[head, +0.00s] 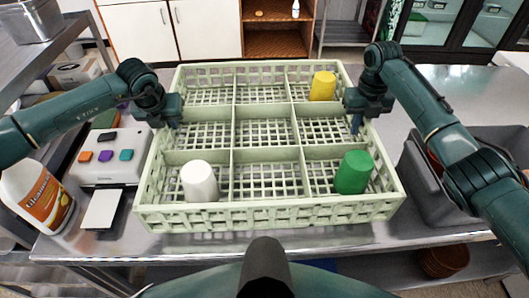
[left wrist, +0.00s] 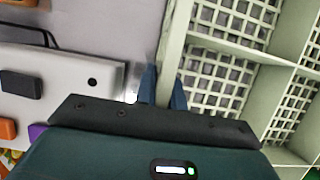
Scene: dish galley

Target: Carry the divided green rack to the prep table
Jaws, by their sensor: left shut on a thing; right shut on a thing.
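The divided green rack (head: 265,215) is a pale green crate with a grid floor and nine compartments, level over the steel table in the head view. It holds a white cup (head: 199,182) front left, a green cup (head: 353,172) front right and a yellow cup (head: 322,86) back right. My left gripper (head: 174,122) is shut on the rack's left wall; the left wrist view shows its blue fingers (left wrist: 163,90) astride that wall (left wrist: 176,40). My right gripper (head: 356,122) is shut on the right wall. I cannot tell whether the rack touches the table.
A grey device with coloured buttons (head: 135,138) sits close to the rack's left side, with a cleaner bottle (head: 38,195) beyond it. A dark grey bin (head: 415,172) stands at the right. Steel table (head: 290,240) shows bare along the front. Cabinets (head: 170,30) stand behind.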

